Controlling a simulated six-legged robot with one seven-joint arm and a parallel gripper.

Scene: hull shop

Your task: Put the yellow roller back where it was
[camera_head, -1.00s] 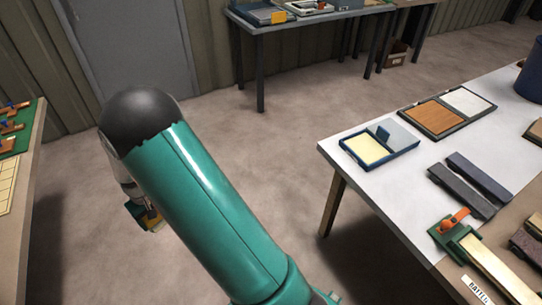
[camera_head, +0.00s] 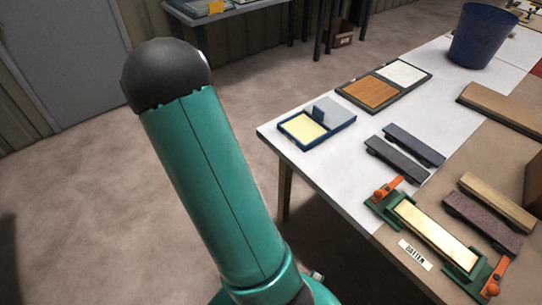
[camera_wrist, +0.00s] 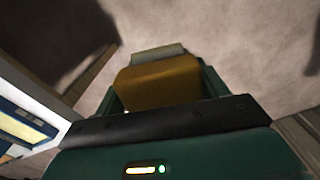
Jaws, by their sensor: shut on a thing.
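The yellow roller (camera_wrist: 157,80) shows in the wrist view as a dark yellow body with a paler grey part at its far end. My gripper (camera_wrist: 161,94) is shut on it, with teal parts at both sides, and holds it above the floor. In the head view my arm hides the gripper and the roller. A blue-rimmed tray (camera_head: 307,146) on the white table has a pale yellow part, a grey part and a small upright blue piece. Part of the tray also shows at the left edge of the wrist view (camera_wrist: 42,137).
The white table (camera_head: 330,180) carries a tray with brown and white parts (camera_head: 372,92), dark sanding blocks (camera_head: 397,160), a green clamp fixture (camera_head: 383,210) with a pale batten, and a blue bucket (camera_head: 481,38). Open floor (camera_head: 80,190) lies left of my arm.

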